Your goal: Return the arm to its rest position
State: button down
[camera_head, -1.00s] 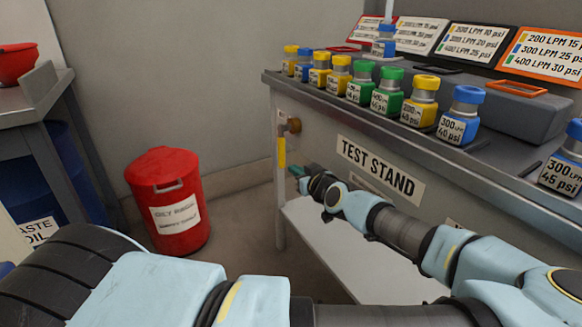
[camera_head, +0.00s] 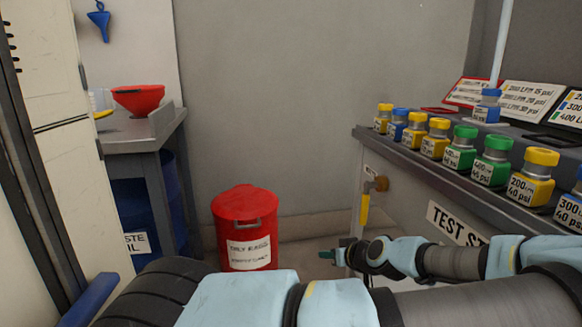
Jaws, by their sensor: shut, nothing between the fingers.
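My arm reaches in from the lower right in light blue and grey, bends, and ends in my gripper (camera_head: 327,255). The gripper is small in view, shut and empty, pointing left. It is beside the front of the test stand (camera_head: 408,192), below its top edge and near the yellow-handled valve (camera_head: 365,205). It appears apart from the stand, though the exact gap cannot be told. The gripper's far side is hidden.
Several yellow, blue and green capped pumps (camera_head: 493,163) stand on the test stand. A red waste can (camera_head: 243,225) stands on the floor left of the gripper. A grey bench (camera_head: 140,140) with a red funnel (camera_head: 138,98) is at left, beside a pale cabinet (camera_head: 40,120).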

jog(key=s+a+f+g+h, duration=0.2)
jog(key=s+a+g+h, duration=0.1)
jog(key=s+a+g, duration=0.65)
jog(key=s+a+r+m+t+h, duration=0.15)
jog(key=a+r+m, duration=0.45)
jog(key=r, duration=1)
notch_tip(320, 180, up, 26)
jog(key=a+n+p, duration=0.1)
jog(key=a+p, duration=0.1)
jog(key=p, duration=2.4)
jog(key=shift+n+h, duration=0.4)
jog(key=shift+h, duration=0.05)
